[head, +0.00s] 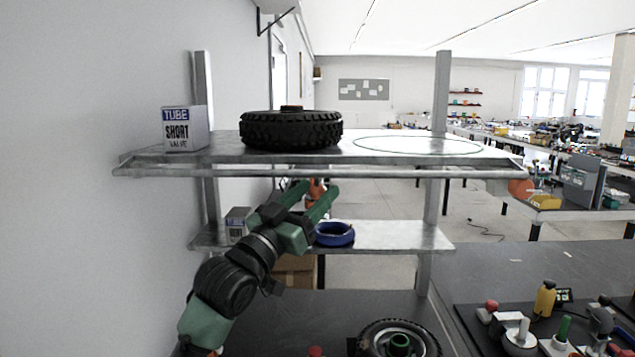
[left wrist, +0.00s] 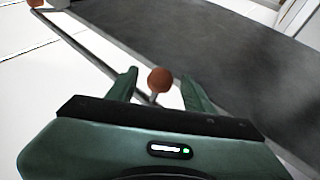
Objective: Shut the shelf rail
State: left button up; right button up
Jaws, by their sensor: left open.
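The upper metal shelf (head: 225,153) has a thin rail (head: 400,173) along its front, with a gap between bar and shelf edge. In the left wrist view a bar (left wrist: 85,50) runs beside a dark surface, and a round orange knob (left wrist: 159,79) on a short stem stands between my fingers. Another orange knob (left wrist: 36,3) shows at the top left corner. My left gripper (head: 318,190) is open, just below the rail, with something orange between its fingers. It also shows in the left wrist view (left wrist: 160,82); finger contact with the knob cannot be told. My right gripper is not in view.
A black tyre (head: 291,130) and a valve tube box (head: 185,129) stand on the upper shelf. The lower shelf (head: 400,238) holds a blue ring (head: 334,234) and a small box (head: 237,224). A wheel (head: 398,340) and tools lie on the dark bench below.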

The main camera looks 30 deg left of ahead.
pick_arm(q)
jog(key=shift+w+r, duration=0.25)
jog(key=shift+w, duration=0.35)
grip_shut()
dwell(1.1)
